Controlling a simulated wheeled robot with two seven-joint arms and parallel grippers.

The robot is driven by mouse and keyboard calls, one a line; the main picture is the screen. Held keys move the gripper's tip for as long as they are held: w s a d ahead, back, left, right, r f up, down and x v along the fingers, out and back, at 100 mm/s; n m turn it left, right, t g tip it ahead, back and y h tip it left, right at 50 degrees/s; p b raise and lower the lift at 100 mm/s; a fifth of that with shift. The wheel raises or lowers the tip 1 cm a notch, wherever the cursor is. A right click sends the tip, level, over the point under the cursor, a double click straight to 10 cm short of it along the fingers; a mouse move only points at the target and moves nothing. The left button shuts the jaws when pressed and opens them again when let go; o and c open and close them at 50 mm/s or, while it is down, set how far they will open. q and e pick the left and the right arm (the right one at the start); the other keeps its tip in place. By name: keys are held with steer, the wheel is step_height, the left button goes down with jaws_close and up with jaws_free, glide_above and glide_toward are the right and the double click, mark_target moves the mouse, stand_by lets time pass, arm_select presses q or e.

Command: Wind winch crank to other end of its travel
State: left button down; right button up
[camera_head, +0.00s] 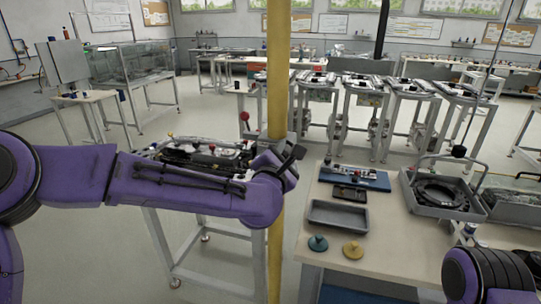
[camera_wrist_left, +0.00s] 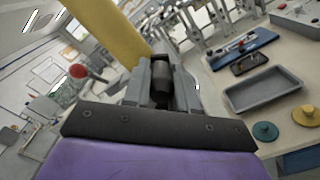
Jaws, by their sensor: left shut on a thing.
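My left gripper (camera_head: 291,158) is in front of the yellow pole, above the gap between a trolley and the workbench. In the left wrist view its two grey fingers (camera_wrist_left: 162,88) are shut on a dark cylindrical grip, the winch crank's handle (camera_wrist_left: 161,80). The rest of the crank and the winch body are hidden behind the gripper and my forearm, so I cannot tell the crank's angle. My right arm shows only as a purple link at the bottom right; its gripper is out of view.
The yellow pole (camera_head: 278,70) rises close behind my left wrist. The workbench (camera_head: 390,225) holds a grey tray (camera_head: 338,214), a blue fixture (camera_head: 353,178) and two round knobbed discs. A trolley (camera_head: 180,240) with equipment and a red-knobbed lever (camera_head: 244,117) stand behind my left forearm.

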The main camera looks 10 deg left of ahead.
arm_select(q)
steer(key=d+f+m+b, duration=0.4)
steer(key=f+m, duration=0.2)
steer(key=m, duration=0.3)
steer(key=shift+s+d+f, duration=0.15)
steer(key=shift+s+f, duration=0.2)
steer(key=shift+f, duration=0.25)
steer(key=c, duration=1)
jaws_free()
steer(key=shift+o, duration=0.5)
steer(key=shift+r, duration=0.15)
steer(key=shift+b, duration=0.3)
steer(key=s+a+b, duration=0.1)
steer(key=s+b, duration=0.2)
steer(key=s, duration=0.7)
steer(key=shift+s+a, duration=0.15)
steer(key=shift+a, duration=0.15)
